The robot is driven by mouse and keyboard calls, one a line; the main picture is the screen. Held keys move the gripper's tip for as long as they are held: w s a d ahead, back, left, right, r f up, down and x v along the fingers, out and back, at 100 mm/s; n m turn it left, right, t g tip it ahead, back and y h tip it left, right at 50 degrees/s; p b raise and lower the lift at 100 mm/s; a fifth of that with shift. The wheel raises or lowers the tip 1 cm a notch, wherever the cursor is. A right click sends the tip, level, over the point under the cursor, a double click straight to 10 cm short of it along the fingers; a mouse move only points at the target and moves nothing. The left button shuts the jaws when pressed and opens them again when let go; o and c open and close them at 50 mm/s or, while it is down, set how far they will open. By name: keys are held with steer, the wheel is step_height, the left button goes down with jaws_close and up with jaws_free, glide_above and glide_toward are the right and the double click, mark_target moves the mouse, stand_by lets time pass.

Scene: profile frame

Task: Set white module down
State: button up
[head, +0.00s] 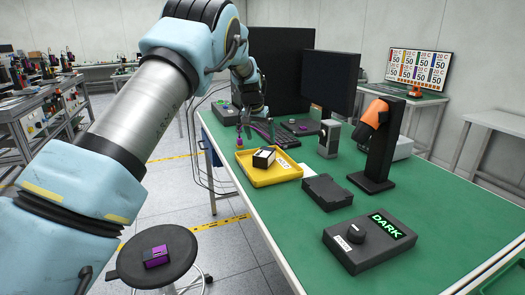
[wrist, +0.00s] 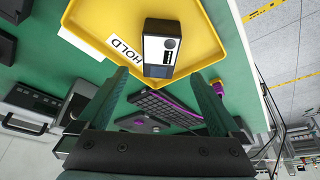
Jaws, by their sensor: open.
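The white module (wrist: 160,50), a block with a white face and dark sides, rests in the yellow tray (wrist: 215,45) near the tray rim closest to my gripper. In the head view the module (head: 264,157) sits in the left part of the tray (head: 285,176). My gripper (wrist: 158,76) is open, with one finger on each side of the module's near end and a gap to both. The fingers do not hold it. Whether its near end touches the rim is hard to tell.
A HOLD label (wrist: 124,50) is on the tray beside the module. In the head view a black box (head: 327,192), a control box reading DARK (head: 370,238) and a stand with an orange scanner (head: 378,150) occupy the green table. A stool (head: 180,258) holds a purple-black module (head: 156,256).

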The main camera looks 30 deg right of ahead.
steer(key=shift+v, duration=1.3)
steer(key=s+a+n+y, duration=0.25)
steer(key=a+n, duration=0.35)
steer(key=a, duration=2.4)
steer(key=s+a+f+n+g, duration=0.1)
steer(key=s+a+f+n, duration=0.1)
steer(key=s+a, duration=1.7)
steer(key=shift+s+f+n+y, duration=0.35)
steer(key=shift+s+n, duration=0.25)
steer(key=shift+s, duration=0.45)
